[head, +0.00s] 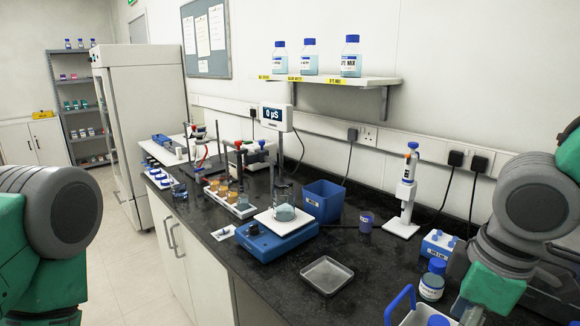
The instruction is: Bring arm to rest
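Neither gripper shows in the head view. Part of my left arm, a green link with a round grey joint, is at the left edge, over the floor and apart from the bench. Part of my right arm, with grey joints and green links, is at the right edge. It covers the right end of the black bench top (370,270). Whether either gripper is open, shut or holding something is hidden.
A blue-capped bottle (432,281) is close to my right arm. The floor at left (120,270) is clear.

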